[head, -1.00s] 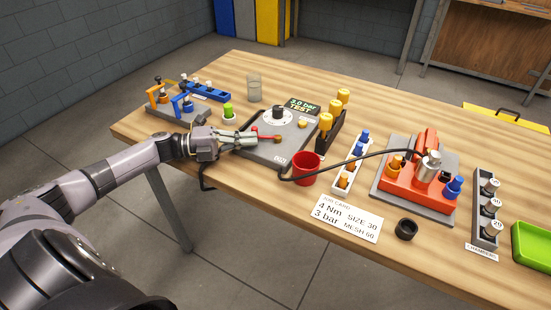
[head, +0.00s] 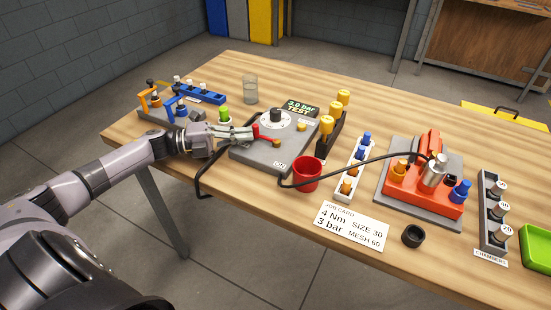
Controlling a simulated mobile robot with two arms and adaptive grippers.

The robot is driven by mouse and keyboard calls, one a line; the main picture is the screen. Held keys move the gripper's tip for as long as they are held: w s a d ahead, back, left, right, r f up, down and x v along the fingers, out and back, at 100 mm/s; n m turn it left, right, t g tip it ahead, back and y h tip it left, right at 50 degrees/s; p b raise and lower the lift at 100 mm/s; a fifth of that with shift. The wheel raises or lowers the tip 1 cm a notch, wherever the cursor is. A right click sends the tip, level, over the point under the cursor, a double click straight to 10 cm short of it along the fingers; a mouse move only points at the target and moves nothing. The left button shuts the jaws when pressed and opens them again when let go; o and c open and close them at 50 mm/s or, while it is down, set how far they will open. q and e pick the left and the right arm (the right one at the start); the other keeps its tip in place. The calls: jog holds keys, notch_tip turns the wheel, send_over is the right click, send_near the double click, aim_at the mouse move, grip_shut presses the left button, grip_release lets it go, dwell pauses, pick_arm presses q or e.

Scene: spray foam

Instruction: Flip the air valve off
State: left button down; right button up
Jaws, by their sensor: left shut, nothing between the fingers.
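The air valve's red lever (head: 265,135) lies on the top of the grey regulator box (head: 262,157), left of a brass-coloured fitting (head: 276,143). My left gripper (head: 251,132) comes in from the left, low over the box's left part. It is shut with nothing between its fingers. Its fingertips are at the lever's left end; I cannot tell whether they touch it. The display (head: 300,107) behind the box reads 3.0 bar TEST. My right gripper is out of view.
A red cup (head: 307,173) stands right of the box, with a black hose (head: 345,170) passing it. A green-topped piece (head: 224,115) stands just behind my left gripper. A rack with yellow-topped tools (head: 327,135) is to the right. The table's front edge is clear.

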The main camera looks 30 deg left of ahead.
pick_arm(q)
jog(key=shift+s, duration=0.1)
dwell(0.3)
jog(key=shift+s+a+f, duration=0.1)
jog(key=shift+s+a, duration=0.1)
jog(key=shift+a, duration=0.1)
jog(key=v, duration=1.1)
jog(key=shift+s+a, duration=0.1)
